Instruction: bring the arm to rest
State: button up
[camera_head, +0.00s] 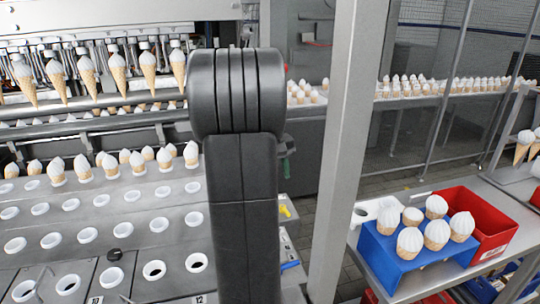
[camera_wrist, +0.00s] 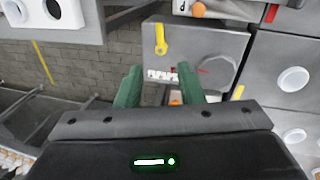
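My gripper (camera_wrist: 158,88) shows in the wrist view with two green fingers apart and nothing between them. Beyond the fingers is a grey machine panel with a yellow handle, with brick-patterned floor to its left. In the head view my black arm stands upright in the middle and hides part of the machine behind it.
A conveyor of white cups (camera_head: 87,235) and hanging cones (camera_head: 118,72) fill the left. A grey post (camera_head: 340,150) stands right of my arm. A blue holder (camera_head: 393,262) with several cones and a red bin (camera_head: 490,225) sit on the right table.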

aim_at(286, 210)
jog(key=f, duration=0.4)
jog(key=d+f, duration=0.1)
jog(key=f, duration=0.3)
jog(key=d+f+p, duration=0.1)
jog(key=f, duration=0.4)
jog(key=shift+w+d, duration=0.2)
jog(key=shift+w, duration=0.15)
jog(key=shift+d+f+n, duration=0.1)
jog(key=shift+d+n, duration=0.05)
jog(key=shift+n, duration=0.25)
jog(key=shift+f, duration=0.1)
